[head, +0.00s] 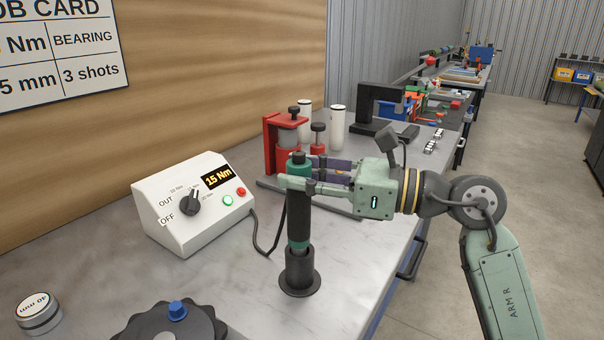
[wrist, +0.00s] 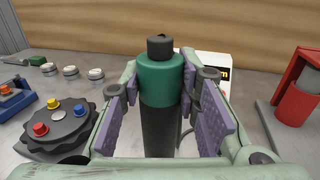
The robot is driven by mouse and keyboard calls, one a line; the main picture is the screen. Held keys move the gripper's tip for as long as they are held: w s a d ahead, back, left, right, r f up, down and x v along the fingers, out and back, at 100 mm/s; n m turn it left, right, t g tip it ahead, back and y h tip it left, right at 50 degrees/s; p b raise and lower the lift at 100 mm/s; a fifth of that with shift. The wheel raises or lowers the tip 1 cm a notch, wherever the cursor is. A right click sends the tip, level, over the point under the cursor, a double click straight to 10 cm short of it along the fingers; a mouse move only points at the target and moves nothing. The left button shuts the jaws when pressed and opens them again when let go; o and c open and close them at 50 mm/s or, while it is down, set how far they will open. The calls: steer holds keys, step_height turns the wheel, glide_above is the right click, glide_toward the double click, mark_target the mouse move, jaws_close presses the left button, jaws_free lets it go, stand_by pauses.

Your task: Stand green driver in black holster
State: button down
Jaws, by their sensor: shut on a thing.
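The green driver (head: 299,215) has a green top, a black grip and a green lower end, and it stands upright. Its lower end is inside the black holster (head: 299,276), a round cup with a flanged base on the grey bench. My gripper (head: 300,183) reaches in from the right and is shut on the driver's upper part. In the wrist view the driver (wrist: 160,82) stands between the two purple-padded fingers of my gripper (wrist: 168,115). The holster is hidden in the wrist view.
A white control box (head: 192,205) reading 15 Nm stands left of the driver, with a black cable running toward the holster. A red press (head: 283,145) and white cylinders stand behind. A black knobbed disc (head: 172,325) is at the front. Bare bench lies around the holster.

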steer(key=shift+f, duration=0.1)
steer(key=c, duration=1.2)
jaws_free()
steer(key=shift+r, duration=0.3)
steer(key=shift+b+v, duration=1.7)
steer(key=shift+v, duration=4.3)
steer(key=shift+f, duration=0.1)
